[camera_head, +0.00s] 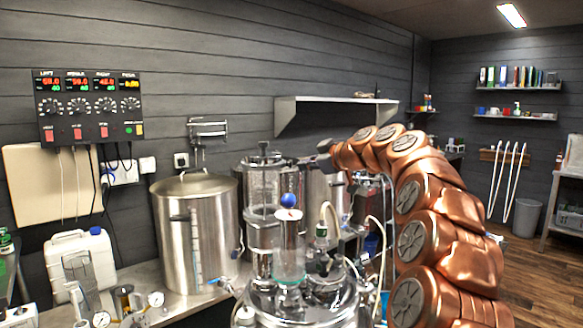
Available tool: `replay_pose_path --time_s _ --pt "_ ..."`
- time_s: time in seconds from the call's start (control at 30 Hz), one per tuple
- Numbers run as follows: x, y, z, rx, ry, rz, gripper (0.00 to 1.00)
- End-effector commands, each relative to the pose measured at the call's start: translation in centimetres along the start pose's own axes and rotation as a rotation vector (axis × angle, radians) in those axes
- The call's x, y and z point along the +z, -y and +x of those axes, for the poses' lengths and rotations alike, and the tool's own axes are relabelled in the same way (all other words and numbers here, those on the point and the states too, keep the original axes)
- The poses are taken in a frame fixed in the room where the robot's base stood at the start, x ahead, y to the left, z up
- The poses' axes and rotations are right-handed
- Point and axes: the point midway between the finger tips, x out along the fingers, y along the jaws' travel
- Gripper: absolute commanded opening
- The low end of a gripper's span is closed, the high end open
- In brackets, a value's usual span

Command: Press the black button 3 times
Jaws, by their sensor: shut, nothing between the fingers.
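A dark control panel (90,107) hangs on the wall at the left, with lit red, green and yellow displays, black round knobs (79,105) and red switches (77,133) below them. A small green and a yellow control sit at its lower right. I cannot make out a separate black button. My copper arm rises at the right and arches to the left. My gripper (325,146) shows small at its end, shut and empty, over the steel vessels and well to the right of the panel. Its fingers are hard to see in detail.
A large steel pot (195,235) and a glass-and-steel vessel with a blue ball (288,200) stand on the bench between panel and arm. A white canister (80,262) is at the left. A metal shelf (335,112) juts from the wall behind the gripper. Open floor lies far right.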

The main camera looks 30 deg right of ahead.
Motion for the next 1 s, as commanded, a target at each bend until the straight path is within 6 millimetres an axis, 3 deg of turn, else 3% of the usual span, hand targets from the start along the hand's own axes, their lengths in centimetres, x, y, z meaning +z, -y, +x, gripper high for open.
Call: replay_pose_path --time_s 0.33,1.0 --pt "0.5 -0.3 -0.4 0.000 -0.001 0.000 0.00" --pt "2.6 -2.5 -3.5 -0.001 0.001 0.000 0.00"
